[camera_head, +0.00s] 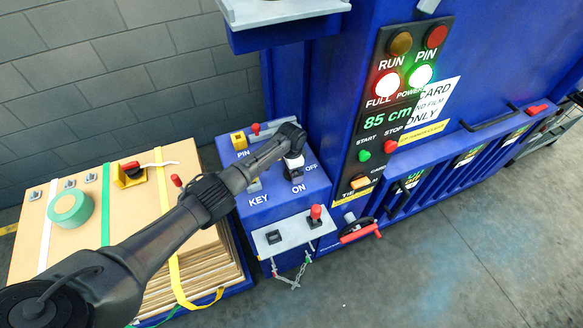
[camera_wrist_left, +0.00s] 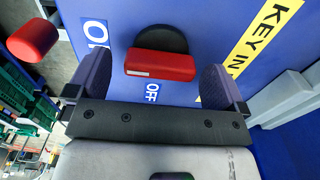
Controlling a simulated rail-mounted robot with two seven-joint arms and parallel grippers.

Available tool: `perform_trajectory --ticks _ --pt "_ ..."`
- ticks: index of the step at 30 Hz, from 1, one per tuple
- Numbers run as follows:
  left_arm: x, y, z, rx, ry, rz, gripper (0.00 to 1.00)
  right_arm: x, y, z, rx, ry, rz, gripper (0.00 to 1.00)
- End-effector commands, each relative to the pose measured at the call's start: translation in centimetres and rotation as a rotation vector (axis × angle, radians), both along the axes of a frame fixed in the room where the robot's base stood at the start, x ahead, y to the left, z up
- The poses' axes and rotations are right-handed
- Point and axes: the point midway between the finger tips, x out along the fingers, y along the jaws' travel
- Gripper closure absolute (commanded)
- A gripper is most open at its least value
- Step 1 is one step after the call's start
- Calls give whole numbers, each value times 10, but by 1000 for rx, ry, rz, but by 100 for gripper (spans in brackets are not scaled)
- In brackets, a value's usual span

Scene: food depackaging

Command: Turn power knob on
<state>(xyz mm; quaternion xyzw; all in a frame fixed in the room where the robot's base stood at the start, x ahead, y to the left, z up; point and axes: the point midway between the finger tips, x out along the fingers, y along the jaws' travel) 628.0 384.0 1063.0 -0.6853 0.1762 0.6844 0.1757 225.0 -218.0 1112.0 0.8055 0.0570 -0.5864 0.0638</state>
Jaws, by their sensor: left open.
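The power knob (camera_wrist_left: 160,66) shows in the wrist view as a red bar handle on a round black base, set on a blue panel. Its bar lies roughly crosswise in that picture. An OFF label (camera_wrist_left: 152,93) sits just below it and another, partly cut label (camera_wrist_left: 97,33) is to its upper left. My left gripper (camera_wrist_left: 158,84) is open, with one finger on each side of the knob; I see gaps between the fingers and the bar. In the head view my left gripper (camera_head: 294,172) is over the blue control box (camera_head: 309,186) and hides the knob. My right gripper is not in view.
A red-capped lever (camera_wrist_left: 32,40) stands left of the gripper in the wrist view. In the head view, a strapped cardboard stack (camera_head: 118,210) with a green tape roll (camera_head: 70,207) is left of the box. A lit panel (camera_head: 388,120) is to the right.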

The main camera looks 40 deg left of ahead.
Motion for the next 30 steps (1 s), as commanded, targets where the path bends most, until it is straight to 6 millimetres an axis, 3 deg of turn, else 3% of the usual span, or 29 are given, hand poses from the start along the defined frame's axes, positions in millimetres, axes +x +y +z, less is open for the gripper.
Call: perform_trajectory --ticks 7,11,24,30 --pt "0 1 1 0 1 1 2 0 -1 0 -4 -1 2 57" --pt "0 1 12 0 -1 2 2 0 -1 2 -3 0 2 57" --pt "1 1 94 2 -3 0 2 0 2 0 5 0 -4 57" --pt "0 0 121 0 -1 1 2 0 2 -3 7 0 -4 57"
